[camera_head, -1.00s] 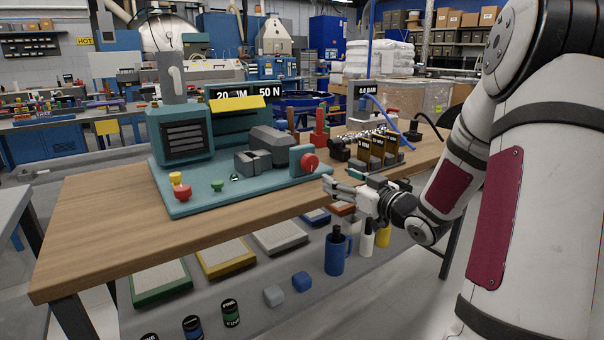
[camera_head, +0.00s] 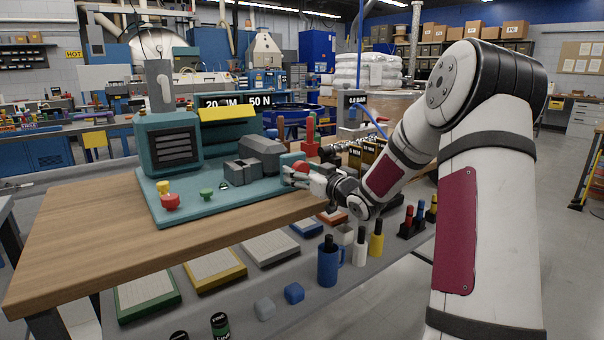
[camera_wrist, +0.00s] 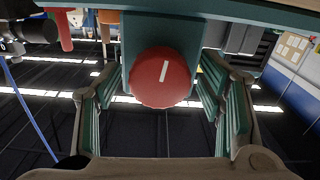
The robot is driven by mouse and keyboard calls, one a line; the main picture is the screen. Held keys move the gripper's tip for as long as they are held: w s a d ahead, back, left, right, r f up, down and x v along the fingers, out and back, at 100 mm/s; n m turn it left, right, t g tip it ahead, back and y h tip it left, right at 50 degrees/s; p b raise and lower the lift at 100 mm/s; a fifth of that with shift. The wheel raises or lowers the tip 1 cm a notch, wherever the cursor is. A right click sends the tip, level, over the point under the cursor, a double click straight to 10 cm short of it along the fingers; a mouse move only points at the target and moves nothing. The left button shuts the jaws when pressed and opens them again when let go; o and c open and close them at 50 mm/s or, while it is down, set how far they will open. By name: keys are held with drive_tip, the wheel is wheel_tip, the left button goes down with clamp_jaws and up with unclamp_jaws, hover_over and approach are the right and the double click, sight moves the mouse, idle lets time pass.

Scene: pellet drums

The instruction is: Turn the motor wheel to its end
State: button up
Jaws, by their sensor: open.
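The motor wheel is a red round knob with a white line, on the right end of the teal machine (camera_head: 230,184). In the wrist view the red wheel (camera_wrist: 161,77) sits upper middle, its white line nearly upright and leaning slightly right. My gripper (camera_wrist: 157,115) is open, with one teal-padded finger on each side of the wheel and gaps between them. In the head view my gripper (camera_head: 297,177) is at the machine's right end and partly covers the wheel (camera_head: 301,167). I cannot tell how deep the wheel sits between the fingers.
Yellow, red (camera_head: 170,202) and green knobs stand on the machine's front left. A red-handled part (camera_head: 311,140) and dark labelled blocks (camera_head: 369,158) stand behind my wrist. The table's front left (camera_head: 90,230) is bare.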

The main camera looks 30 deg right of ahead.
drive_tip(key=shift+c, duration=0.2)
drive_tip(key=c, duration=1.1)
drive_tip(key=shift+r+m+p, duration=0.1)
drive_tip(key=shift+m+p, duration=0.2)
drive_tip(key=shift+p, duration=0.15)
drive_tip(key=m+p, duration=0.3)
drive_tip(key=p, duration=0.2)
drive_tip(key=shift+r, duration=0.15)
drive_tip(key=m+p, duration=0.5)
drive_tip(key=shift+s, duration=0.1)
drive_tip(key=m+p, duration=0.3)
drive_tip(key=m, duration=0.1)
drive_tip(key=shift+p, duration=0.3)
drive_tip(key=m, duration=0.1)
drive_tip(key=m+p, duration=0.1)
drive_tip(key=m, duration=0.1)
drive_tip(key=m+p, duration=0.1)
drive_tip(key=m, duration=0.1)
drive_tip(key=shift+f, duration=0.25)
drive_tip(key=shift+d, duration=0.1)
